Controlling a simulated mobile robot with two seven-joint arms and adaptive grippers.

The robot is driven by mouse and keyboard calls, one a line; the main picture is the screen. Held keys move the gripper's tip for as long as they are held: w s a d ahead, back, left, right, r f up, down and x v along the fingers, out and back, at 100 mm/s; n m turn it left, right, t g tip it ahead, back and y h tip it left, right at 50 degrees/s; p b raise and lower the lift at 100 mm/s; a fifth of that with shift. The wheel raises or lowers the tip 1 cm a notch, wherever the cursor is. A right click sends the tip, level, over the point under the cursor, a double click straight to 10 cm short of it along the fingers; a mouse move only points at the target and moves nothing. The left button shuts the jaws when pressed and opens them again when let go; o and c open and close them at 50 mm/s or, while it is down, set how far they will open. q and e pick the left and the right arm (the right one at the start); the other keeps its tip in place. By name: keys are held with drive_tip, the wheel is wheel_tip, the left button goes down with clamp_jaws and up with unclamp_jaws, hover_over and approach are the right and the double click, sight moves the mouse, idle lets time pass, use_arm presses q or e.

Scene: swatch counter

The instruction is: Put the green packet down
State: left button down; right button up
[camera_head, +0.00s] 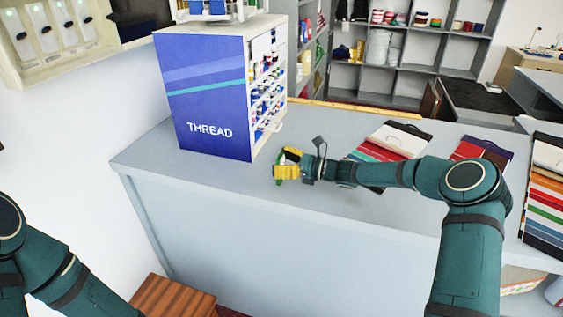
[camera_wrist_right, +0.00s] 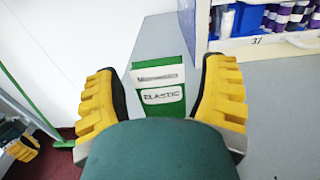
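The green packet (camera_wrist_right: 160,88) has a white panel and a label reading ELASTIC. In the right wrist view it is between the two yellow fingers of my right gripper (camera_wrist_right: 160,98), with a gap on each side. It appears to rest on the grey counter (camera_head: 210,178); its lower end is hidden by the gripper body. In the head view my right gripper (camera_head: 287,165) is low over the counter, with a sliver of green at its fingertips. My left gripper is outside the head view; a yellow finger, apparently its own, shows in the right wrist view (camera_wrist_right: 24,148).
The blue THREAD cabinet (camera_head: 205,105) stands on the counter just behind and left of my right gripper. Swatch cards (camera_head: 395,143) lie to the right under and behind my right arm. A wooden stool (camera_head: 175,298) is below the counter. The counter's left front is clear.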

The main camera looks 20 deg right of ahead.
drive_tip(key=shift+r, duration=0.1)
drive_tip(key=shift+d, duration=0.15)
drive_tip(key=v, duration=1.1)
drive_tip(key=shift+s+d, duration=0.25)
drive_tip(key=shift+s, duration=0.1)
